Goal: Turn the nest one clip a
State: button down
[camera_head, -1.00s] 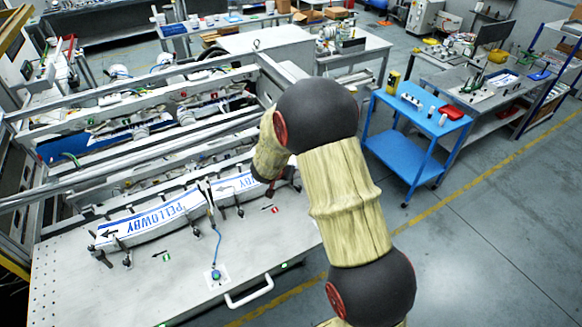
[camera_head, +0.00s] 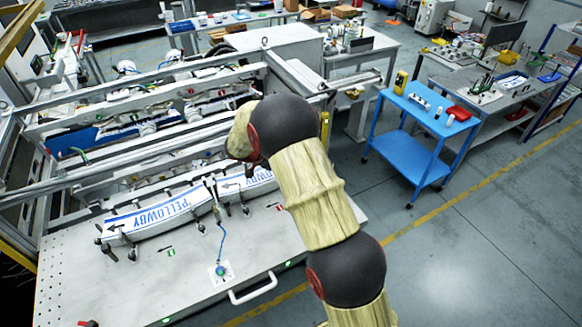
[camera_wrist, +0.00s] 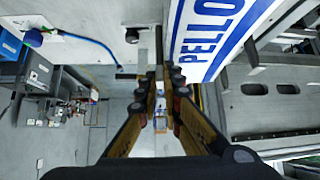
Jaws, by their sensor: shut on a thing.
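The nest, a long curved white holder with blue PELLOWBY lettering (camera_head: 160,218), lies along the bench, with several small black-knobbed clips at its edges. One clip (camera_head: 105,245) stands at its left end. In the wrist view the lettered strip (camera_wrist: 200,45) passes right beside my gripper (camera_wrist: 164,78). Its two fingers are close together and shut on a clip, mostly hidden between the fingertips. Which letter this clip bears cannot be read. In the head view my arm hides the gripper.
A blue cable (camera_head: 220,243) runs from the nest to a small fitting on the bench top (camera_head: 200,290). Metal rails (camera_head: 130,160) stand close behind the nest. A blue cart (camera_head: 425,130) stands to the right. The bench front is mostly clear.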

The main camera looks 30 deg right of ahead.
dwell(0.4)
jog(key=c, duration=2.1)
grip_release()
jog(key=shift+o, duration=0.7)
jog(key=shift+r, duration=0.1)
jog(key=v, duration=1.2)
jog(key=shift+d, duration=0.1)
